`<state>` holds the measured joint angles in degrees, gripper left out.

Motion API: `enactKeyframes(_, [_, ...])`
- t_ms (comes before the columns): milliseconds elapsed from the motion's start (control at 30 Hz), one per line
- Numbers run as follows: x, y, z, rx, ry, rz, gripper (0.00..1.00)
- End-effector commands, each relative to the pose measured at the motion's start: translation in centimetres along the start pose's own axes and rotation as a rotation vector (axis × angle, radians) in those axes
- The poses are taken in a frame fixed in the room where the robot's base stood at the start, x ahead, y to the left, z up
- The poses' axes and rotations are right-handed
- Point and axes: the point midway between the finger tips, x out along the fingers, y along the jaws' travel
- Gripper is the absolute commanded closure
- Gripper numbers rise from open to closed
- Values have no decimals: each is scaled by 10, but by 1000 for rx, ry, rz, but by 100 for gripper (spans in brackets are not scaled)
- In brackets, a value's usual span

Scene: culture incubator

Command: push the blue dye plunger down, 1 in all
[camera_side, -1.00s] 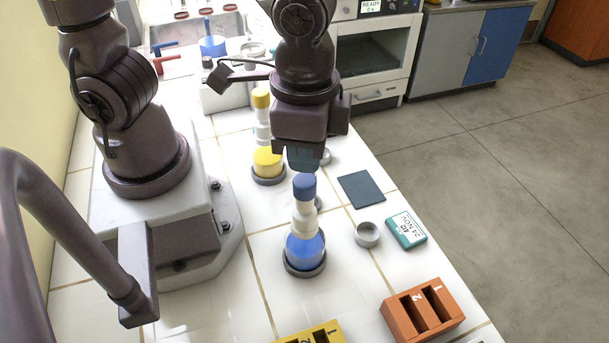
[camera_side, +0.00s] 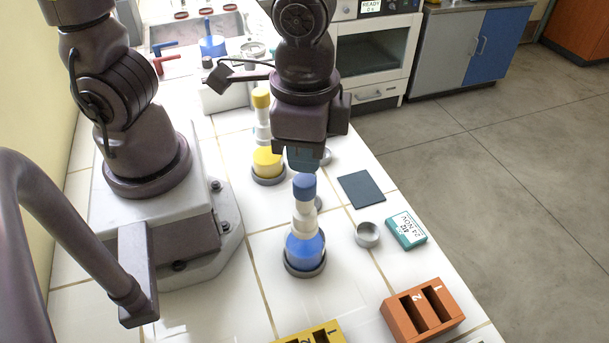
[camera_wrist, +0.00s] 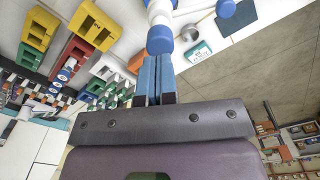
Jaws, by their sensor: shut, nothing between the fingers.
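The blue dye bottle (camera_side: 304,252) stands upright in a grey ring holder on the white tiled bench. Its blue plunger cap (camera_side: 304,187) sits on top of a white neck (camera_side: 304,222). My gripper (camera_side: 303,163) is shut and empty, fingers pointing down, just above and by the plunger cap in the side view. In the wrist view the shut fingertips (camera_wrist: 154,62) lie right by the blue cap (camera_wrist: 159,40). I cannot tell whether they touch it.
A yellow bottle (camera_side: 267,163) stands behind. To the right lie a dark pad (camera_side: 361,189), a small grey cup (camera_side: 367,235) and a teal-edged label box (camera_side: 406,230). An orange rack (camera_side: 422,312) and a yellow rack (camera_side: 318,333) stand in front.

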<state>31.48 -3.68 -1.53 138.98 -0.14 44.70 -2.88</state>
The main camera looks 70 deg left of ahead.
Motion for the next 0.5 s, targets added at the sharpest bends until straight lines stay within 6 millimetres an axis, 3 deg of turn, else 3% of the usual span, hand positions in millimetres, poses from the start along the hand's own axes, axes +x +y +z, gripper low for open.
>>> enactKeyframes(500, [14, 0, 0, 0, -2, 0, 100])
